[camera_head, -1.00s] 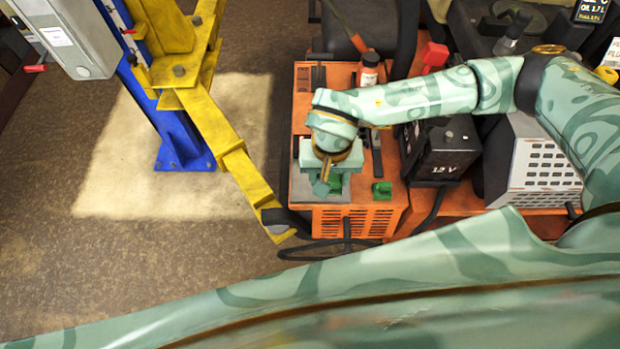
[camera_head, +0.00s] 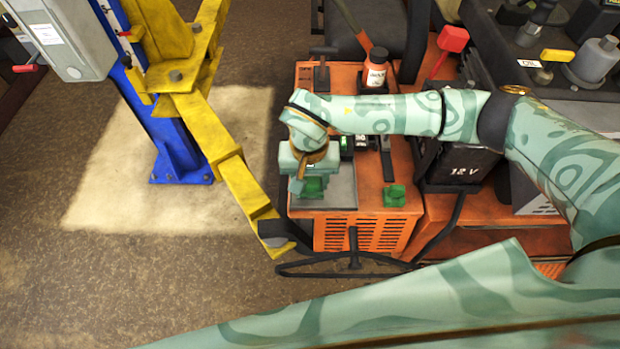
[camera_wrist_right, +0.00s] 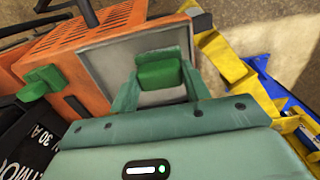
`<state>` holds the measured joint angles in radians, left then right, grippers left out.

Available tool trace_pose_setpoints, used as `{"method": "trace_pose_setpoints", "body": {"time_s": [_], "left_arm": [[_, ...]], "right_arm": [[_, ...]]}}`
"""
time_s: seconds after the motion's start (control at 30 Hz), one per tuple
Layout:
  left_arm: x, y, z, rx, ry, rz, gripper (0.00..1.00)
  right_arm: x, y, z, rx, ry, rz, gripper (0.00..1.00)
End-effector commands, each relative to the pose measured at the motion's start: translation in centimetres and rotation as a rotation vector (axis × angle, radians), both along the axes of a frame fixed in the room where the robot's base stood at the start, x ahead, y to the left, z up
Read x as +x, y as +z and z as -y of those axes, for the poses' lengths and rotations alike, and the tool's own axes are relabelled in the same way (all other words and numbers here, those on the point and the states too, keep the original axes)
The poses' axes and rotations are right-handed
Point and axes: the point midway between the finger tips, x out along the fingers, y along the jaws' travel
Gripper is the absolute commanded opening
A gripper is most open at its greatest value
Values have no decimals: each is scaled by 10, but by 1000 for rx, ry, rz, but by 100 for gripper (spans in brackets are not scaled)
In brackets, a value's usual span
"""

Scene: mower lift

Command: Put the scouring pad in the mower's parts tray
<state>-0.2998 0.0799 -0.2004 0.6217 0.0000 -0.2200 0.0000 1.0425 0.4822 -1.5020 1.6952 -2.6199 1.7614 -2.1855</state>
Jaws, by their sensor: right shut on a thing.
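My right gripper (camera_head: 308,186) points down over the grey parts tray (camera_head: 343,190) on the orange mower. It is shut on a green block, which I take as the scouring pad (camera_head: 314,188). In the right wrist view the pad (camera_wrist_right: 158,70) sits between the two fingers (camera_wrist_right: 160,88), with the grey tray (camera_wrist_right: 110,55) behind it. I cannot tell whether the pad touches the tray floor. My left gripper is not in view.
Another green piece (camera_head: 394,195) lies on the orange top right of the tray. A bottle (camera_head: 375,70) and a black 12 V battery (camera_head: 460,165) stand nearby. A yellow lift arm (camera_head: 240,185) with a dark pad end is close left of the tray.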

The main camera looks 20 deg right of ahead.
Motion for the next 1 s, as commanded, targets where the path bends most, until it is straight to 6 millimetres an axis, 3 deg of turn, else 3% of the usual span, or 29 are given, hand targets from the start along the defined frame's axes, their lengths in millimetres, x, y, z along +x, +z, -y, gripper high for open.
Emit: {"method": "trace_pose_setpoints", "body": {"time_s": [0.07,0.1,0.17,0.2,0.47,0.57,1.0], "left_arm": [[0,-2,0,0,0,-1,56],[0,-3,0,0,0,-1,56],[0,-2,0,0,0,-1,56],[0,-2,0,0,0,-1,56],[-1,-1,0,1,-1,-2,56],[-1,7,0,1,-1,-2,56],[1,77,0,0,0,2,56]], "right_arm": [[0,-3,0,0,1,1,28],[0,-3,0,0,1,1,49],[0,-3,0,0,0,1,66],[0,-3,0,0,0,0,68],[0,-1,0,0,0,0,68],[0,9,0,0,0,1,68],[0,105,-1,-1,0,2,68]]}}
